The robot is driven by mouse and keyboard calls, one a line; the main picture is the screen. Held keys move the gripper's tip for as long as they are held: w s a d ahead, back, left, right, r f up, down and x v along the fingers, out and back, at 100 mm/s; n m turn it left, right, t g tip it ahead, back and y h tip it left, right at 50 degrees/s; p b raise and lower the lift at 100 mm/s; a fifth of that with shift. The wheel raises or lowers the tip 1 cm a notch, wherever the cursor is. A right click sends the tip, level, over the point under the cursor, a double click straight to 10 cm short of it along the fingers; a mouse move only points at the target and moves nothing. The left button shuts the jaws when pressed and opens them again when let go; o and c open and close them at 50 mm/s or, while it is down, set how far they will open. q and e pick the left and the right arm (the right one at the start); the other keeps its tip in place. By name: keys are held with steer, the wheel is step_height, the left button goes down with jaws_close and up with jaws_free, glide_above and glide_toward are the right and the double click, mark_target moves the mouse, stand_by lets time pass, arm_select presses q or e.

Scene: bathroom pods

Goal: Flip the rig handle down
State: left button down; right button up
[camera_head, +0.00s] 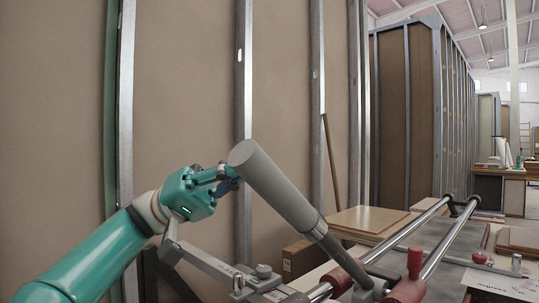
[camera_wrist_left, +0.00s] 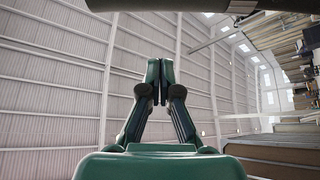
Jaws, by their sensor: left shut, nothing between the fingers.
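The rig handle is a thick grey cylindrical grip (camera_head: 275,187) on a thinner metal rod. In the head view it stands tilted, its free end up and to the left, its rod running down right to the rig (camera_head: 375,285) with red clamps. My left gripper (camera_head: 232,179) is shut and empty, at the left of the grip's upper end. Its fingertips are partly hidden, and I cannot tell whether they touch the grip. In the left wrist view the shut fingers (camera_wrist_left: 160,72) point up toward a dark bar (camera_wrist_left: 190,5) at the top edge, probably the grip. My right gripper is not in view.
Two parallel metal rails (camera_head: 440,245) run back from the rig. Wooden boards (camera_head: 366,221) lie behind it. A tall panel wall with metal studs (camera_head: 243,90) stands close behind my left arm. A workbench (camera_head: 500,185) stands far right.

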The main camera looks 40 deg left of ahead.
arm_select(q)
steer(key=shift+v, duration=2.4)
steer(key=shift+w, duration=0.15)
